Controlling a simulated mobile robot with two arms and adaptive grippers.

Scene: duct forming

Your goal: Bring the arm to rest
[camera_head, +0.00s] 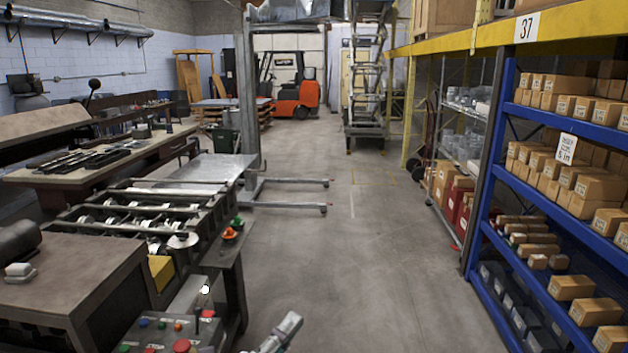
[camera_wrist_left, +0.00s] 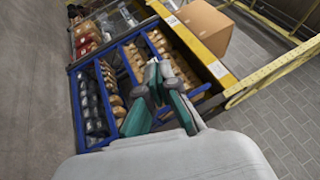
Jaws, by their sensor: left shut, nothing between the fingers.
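My left gripper (camera_head: 290,322) shows at the bottom edge of the head view, low over the bare floor, right of the control panel. Only its end shows there; the rest of the arm is out of the picture. In the left wrist view its green and grey fingers (camera_wrist_left: 157,88) are shut and empty. The blue shelf rack lies beyond them, apart from the fingers. My right gripper is in neither view.
A forming machine (camera_head: 150,215) and a control panel with coloured buttons (camera_head: 165,335) stand at the left. A blue rack (camera_head: 480,215) with cardboard boxes stands at the right. The grey aisle floor (camera_head: 360,260) is clear; an orange forklift (camera_head: 295,95) is far back.

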